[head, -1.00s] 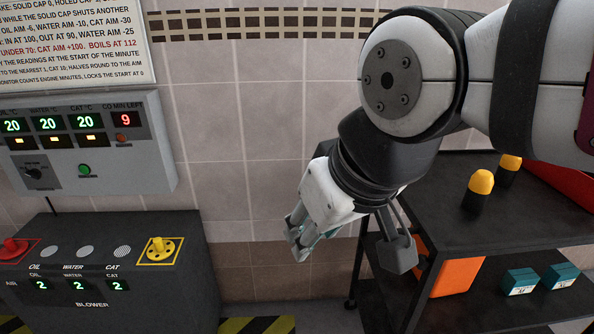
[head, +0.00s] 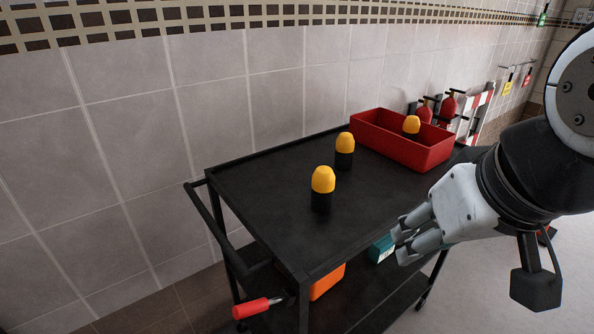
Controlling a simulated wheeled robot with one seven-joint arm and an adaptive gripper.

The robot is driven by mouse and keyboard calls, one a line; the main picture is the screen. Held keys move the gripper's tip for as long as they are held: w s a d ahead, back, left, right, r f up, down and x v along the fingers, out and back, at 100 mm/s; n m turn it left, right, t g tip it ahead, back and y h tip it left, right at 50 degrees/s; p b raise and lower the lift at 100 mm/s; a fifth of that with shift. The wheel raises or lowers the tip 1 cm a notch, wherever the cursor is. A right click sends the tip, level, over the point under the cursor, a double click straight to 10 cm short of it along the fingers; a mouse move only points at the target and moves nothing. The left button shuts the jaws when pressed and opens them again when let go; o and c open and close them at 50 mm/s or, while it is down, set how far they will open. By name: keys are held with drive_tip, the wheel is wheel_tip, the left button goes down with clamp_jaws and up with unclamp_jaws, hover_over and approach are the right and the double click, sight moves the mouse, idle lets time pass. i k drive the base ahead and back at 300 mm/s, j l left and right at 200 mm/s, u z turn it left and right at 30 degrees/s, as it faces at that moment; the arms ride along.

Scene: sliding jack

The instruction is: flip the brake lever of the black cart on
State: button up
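The black cart (head: 265,210) stands against the tiled wall in the head view, its near corner toward me. A lever with a red grip (head: 256,306) sticks out to the left from the cart's near end, below the top shelf. The black push handle (head: 213,225) is on the same end. My gripper (head: 398,243) is in front of the cart's right side, pointing left, well apart from the lever. Its fingers are seen from the side, close together, and nothing shows between them; I cannot tell how far they are parted.
Two yellow-topped black caps (head: 322,187) stand on the top shelf, with a red tray (head: 378,142) holding another behind. An orange box (head: 327,281) and a teal box (head: 381,248) are on the lower shelf. Fire extinguishers (head: 448,107) hang beyond. Floor left of the cart is clear.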

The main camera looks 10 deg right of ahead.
sight(287, 296)
drive_tip(key=z, duration=0.25)
drive_tip(key=u, duration=0.7)
drive_tip(key=i+j+u, duration=0.15)
drive_tip(key=j+z, duration=0.1)
drive_tip(key=l+u, duration=0.3)
drive_tip(key=l, duration=0.4)
drive_tip(key=k+l+u, duration=0.1)
drive_tip(key=l+u, duration=0.15)
drive_tip(key=l, duration=0.45)
